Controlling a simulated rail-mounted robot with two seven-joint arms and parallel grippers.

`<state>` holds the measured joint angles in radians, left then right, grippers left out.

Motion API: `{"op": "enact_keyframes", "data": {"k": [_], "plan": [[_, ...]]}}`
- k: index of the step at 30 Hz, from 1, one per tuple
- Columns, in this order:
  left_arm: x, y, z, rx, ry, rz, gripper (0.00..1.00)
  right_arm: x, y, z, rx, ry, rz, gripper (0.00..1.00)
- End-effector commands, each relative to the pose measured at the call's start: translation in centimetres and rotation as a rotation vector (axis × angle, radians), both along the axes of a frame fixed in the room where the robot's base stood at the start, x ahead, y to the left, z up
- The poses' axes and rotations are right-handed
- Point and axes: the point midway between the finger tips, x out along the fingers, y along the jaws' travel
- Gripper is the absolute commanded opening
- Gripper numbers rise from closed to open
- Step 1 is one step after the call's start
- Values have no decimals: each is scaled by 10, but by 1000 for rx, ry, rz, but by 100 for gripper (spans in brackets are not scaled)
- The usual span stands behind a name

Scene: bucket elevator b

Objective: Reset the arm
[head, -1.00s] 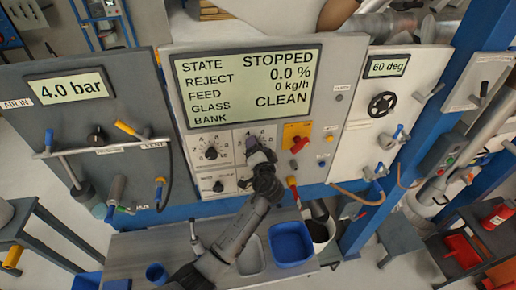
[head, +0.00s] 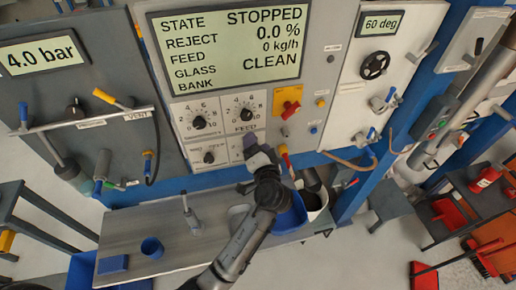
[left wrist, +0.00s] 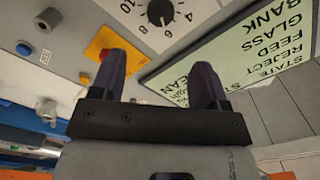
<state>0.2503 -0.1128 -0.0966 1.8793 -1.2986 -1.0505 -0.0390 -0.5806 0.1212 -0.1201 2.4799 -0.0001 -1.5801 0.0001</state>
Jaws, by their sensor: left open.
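My left gripper (head: 256,148) is in front of the lower part of the central control panel (head: 322,95), just below the FEED dial (head: 246,115). In the left wrist view its two dark fingers (left wrist: 158,82) stand apart with nothing between them. The same view shows a black dial (left wrist: 160,13) and the display (left wrist: 245,60) beyond the fingers, apart from them. The display reads STOPPED, 0.0 %, 0 kg/h and CLEAN. My right gripper is not in view.
A grey bench (head: 150,225) below the panel holds a blue cup (head: 152,247) and a blue bin (head: 292,215), partly behind my arm. A white bucket (head: 316,203) stands right of the bin. Left is a panel reading 4.0 bar (head: 40,55); right is one reading 60 deg (head: 380,23).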

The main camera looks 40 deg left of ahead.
Motion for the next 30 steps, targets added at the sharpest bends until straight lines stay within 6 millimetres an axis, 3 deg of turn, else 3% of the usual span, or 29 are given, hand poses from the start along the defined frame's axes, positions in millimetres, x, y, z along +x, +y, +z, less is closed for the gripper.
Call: {"op": "enact_keyframes", "data": {"k": [23, 26, 30], "plan": [[-6, -4, -1, -10, 1, 11, 68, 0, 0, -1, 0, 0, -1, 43], [-8, -2, -14, -91, 27, 32, 68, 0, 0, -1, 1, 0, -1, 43], [-13, -11, -31, -348, 46, -8, 68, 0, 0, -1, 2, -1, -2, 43]]}}
